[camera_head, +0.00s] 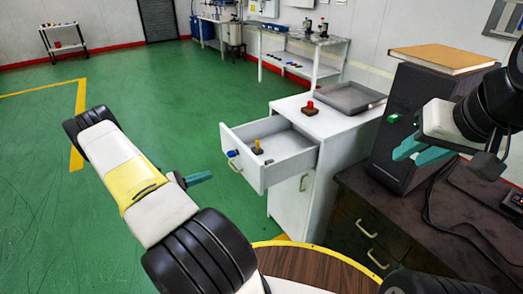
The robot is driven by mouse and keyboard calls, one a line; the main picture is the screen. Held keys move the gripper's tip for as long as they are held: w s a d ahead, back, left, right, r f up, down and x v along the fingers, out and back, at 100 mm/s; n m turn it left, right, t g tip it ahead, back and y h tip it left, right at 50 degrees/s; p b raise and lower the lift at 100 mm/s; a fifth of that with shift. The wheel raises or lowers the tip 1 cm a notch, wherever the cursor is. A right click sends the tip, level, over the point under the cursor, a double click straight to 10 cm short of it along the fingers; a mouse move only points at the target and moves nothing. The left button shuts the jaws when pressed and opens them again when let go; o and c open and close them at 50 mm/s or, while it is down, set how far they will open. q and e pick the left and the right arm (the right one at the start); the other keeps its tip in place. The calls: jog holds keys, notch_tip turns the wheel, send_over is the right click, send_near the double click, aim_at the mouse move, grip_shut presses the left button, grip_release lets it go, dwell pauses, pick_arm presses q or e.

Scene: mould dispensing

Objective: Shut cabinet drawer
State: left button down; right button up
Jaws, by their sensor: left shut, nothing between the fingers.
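The white cabinet (289,205) stands right of centre. Its top drawer (289,166) is pulled out toward the left, with a pale handle (235,166) on its front. A yellow-topped piece (257,148) stands inside the drawer. A blue piece (232,153) shows at the drawer front, beside the handle. My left gripper (203,178) is shut and empty, left of the drawer front and apart from it. My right gripper (420,152) has its teal fingers apart and empty, right of the cabinet, in front of the black computer case.
A red-topped piece (310,108) and a grey tray (350,97) sit on the cabinet top. Green floor (150,85) at left is clear.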

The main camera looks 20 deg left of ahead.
pick_arm(q)
jog(key=f, duration=0.1)
send_near(243, 164)
jog(key=shift+n+t, duration=0.4)
jog(key=x, duration=0.7)
jog(key=shift+s+d+f, duration=0.1)
jog(key=shift+s, duration=0.1)
pick_arm(e)
jog(key=shift+d, duration=0.1)
